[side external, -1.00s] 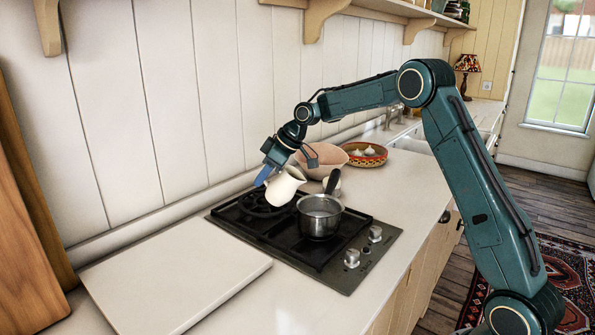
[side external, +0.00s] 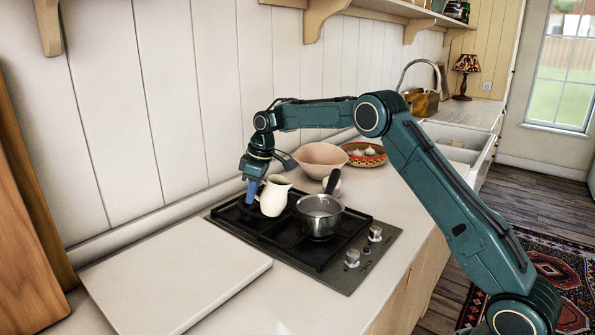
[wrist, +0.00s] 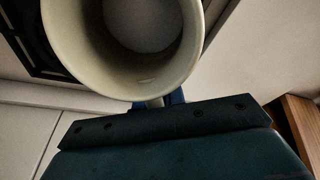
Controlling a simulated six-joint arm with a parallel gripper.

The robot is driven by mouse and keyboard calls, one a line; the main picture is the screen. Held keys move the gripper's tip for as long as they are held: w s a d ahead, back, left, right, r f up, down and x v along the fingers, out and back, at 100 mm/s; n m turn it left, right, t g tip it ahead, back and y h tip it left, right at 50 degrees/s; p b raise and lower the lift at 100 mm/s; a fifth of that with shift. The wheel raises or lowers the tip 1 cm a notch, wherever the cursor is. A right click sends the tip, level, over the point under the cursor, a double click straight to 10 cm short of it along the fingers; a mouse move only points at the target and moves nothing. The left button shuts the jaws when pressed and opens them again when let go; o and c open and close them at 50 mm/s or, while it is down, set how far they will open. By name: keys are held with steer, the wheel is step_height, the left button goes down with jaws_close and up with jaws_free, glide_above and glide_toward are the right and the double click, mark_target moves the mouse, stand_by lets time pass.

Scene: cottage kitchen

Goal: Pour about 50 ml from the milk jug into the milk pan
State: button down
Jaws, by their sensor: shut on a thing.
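The cream milk jug (side external: 273,198) is upright, or close to it, over the left part of the hob, left of the pan. My gripper (side external: 253,188) is on the jug's left side, shut on its handle. I cannot tell whether the jug's base touches the hob. In the wrist view I look into the wide mouth of the jug (wrist: 118,76), with a pale surface inside. The handle is mostly hidden by my gripper (wrist: 160,101). The steel milk pan (side external: 320,220) stands on the hob with its dark handle pointing back; its contents are unclear.
The black hob (side external: 340,264) has knobs at its right front. A pale board (side external: 175,275) lies to its left. The panelled wall (side external: 190,120) is close behind the jug.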

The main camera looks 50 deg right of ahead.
steer(key=shift+w+a+f+g+h, duration=0.15)
steer(key=shift+w+f+g+h, duration=0.15)
steer(key=shift+f+g, duration=0.25)
steer(key=shift+w+a+f+g+h, duration=0.15)
steer(key=shift+w+f+g+h, duration=0.15)
steer(key=shift+f+g, duration=0.2)
steer(key=shift+a+f, duration=0.1)
steer(key=shift+f, duration=0.05)
